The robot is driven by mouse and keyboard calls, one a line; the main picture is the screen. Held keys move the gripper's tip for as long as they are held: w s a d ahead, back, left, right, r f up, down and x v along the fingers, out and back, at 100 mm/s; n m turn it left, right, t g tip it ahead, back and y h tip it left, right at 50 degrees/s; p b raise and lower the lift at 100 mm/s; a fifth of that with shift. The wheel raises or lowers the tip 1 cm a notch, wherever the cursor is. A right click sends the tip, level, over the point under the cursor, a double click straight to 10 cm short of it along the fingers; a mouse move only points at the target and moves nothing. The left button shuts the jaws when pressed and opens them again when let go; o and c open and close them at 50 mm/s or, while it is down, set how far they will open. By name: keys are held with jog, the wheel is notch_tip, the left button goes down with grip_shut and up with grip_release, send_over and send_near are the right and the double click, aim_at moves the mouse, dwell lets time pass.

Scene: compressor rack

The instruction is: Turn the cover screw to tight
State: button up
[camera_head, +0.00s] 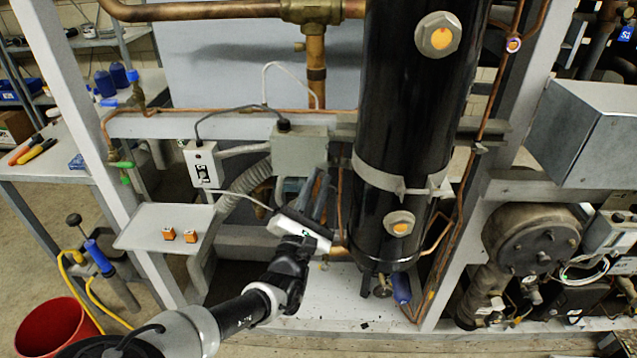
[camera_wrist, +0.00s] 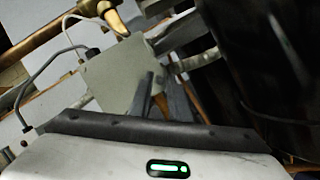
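The grey box with a cover (camera_head: 300,150) is mounted on the horizontal rail, left of the black cylinder. It also shows in the wrist view (camera_wrist: 108,72), beyond my fingers. I cannot make out a cover screw in either view; it is too small or hidden. My gripper (camera_head: 324,178) is just below and right of the box in the head view, its fingers pointing up. In the wrist view the fingers (camera_wrist: 156,76) stand apart with a copper pipe showing behind the gap. They are open and hold nothing I can see. I cannot tell whether they touch the box.
The tall black cylinder (camera_head: 412,100) stands close right of my gripper. A corrugated conduit (camera_head: 240,205) and cables run left of it. A white switch box (camera_head: 203,165) hangs at left, above a small shelf (camera_head: 150,235) with two orange blocks (camera_head: 190,236). Copper pipes run nearby.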

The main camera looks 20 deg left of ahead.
grip_shut()
